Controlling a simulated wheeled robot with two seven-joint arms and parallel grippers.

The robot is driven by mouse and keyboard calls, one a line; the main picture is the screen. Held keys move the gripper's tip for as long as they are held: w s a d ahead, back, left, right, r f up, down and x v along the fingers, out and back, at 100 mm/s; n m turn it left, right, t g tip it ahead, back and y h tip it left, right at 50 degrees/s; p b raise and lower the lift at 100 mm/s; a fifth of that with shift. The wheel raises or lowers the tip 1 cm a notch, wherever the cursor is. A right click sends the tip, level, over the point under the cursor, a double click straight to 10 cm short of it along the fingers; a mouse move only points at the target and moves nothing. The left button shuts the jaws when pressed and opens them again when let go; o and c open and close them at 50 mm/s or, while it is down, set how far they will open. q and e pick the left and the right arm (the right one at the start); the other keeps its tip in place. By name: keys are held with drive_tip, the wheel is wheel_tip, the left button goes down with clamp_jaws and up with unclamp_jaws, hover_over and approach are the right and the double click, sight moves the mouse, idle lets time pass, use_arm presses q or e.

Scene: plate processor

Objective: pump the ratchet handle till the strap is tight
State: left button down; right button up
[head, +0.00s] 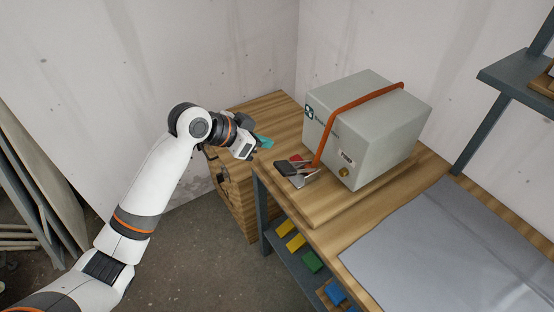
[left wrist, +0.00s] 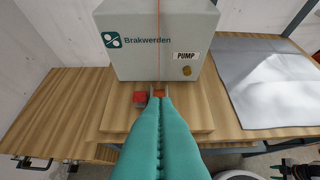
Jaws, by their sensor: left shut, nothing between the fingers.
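An orange strap (head: 344,108) runs over a grey box (head: 382,140) and down its front to a metal ratchet (head: 303,177) with a dark handle (head: 287,168). The ratchet lies on a wooden board in front of the box. My left gripper (head: 264,142) has teal fingers and is shut and empty, to the left of the ratchet and apart from it in the head view. In the left wrist view, the fingers (left wrist: 160,102) point at the box and partly hide the ratchet (left wrist: 150,97). The strap (left wrist: 158,40) runs up the box front there.
The box stands on a wooden board (head: 318,214) on the bench. A grey mat (head: 440,245) lies to the right. A wooden cabinet (head: 232,200) is left of the bench. Coloured blocks lie on a lower shelf (head: 291,262). A wall shelf (head: 515,75) is at the right.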

use_arm(q)
drive_tip(key=p, duration=0.2)
hover_over(283, 166)
drive_tip(key=w+d, duration=0.1)
drive_tip(key=d, duration=0.1)
drive_tip(key=f, duration=0.6)
drive_tip(key=shift+a+f, duration=0.15)
drive_tip(key=shift+a, duration=0.05)
drive_tip(key=shift+s+a+f+p, duration=0.15)
drive_tip(key=shift+a+f+p, duration=0.15)
drive_tip(key=shift+f, duration=0.3)
drive_tip(key=shift+s+a+f+p, duration=0.15)
drive_tip(key=shift+a+f+p, duration=0.1)
drive_tip(key=shift+f, duration=0.35)
drive_tip(key=shift+s+a+f, duration=0.25)
drive_tip(key=shift+a+f, duration=0.1)
drive_tip(key=shift+f, duration=0.25)
drive_tip(key=shift+f, duration=0.1)
